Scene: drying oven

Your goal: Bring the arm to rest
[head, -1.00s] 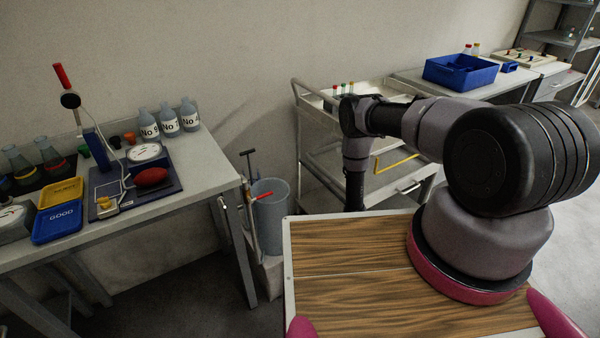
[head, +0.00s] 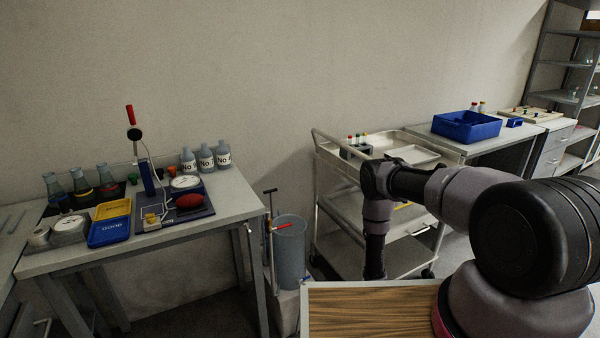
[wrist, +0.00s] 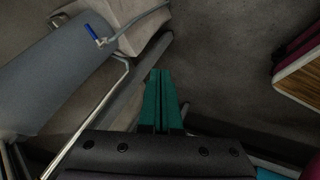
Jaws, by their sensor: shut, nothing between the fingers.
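My arm (head: 452,195) shows in the head view, reaching left from its base at the lower right, then bending straight down beside the wood-topped deck (head: 365,312). The fingers are hidden in the head view. In the wrist view my gripper (wrist: 160,100) has its two green fingers together, with nothing between them. It points down over the dark floor (wrist: 225,50), touching nothing that I can see.
A grey bin (head: 290,252) stands close left of the arm. A steel trolley (head: 335,205) with racks and a tray is behind it. A bench (head: 190,240) with bottles and trays is at the left. A blue crate (head: 466,127) sits on a back table.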

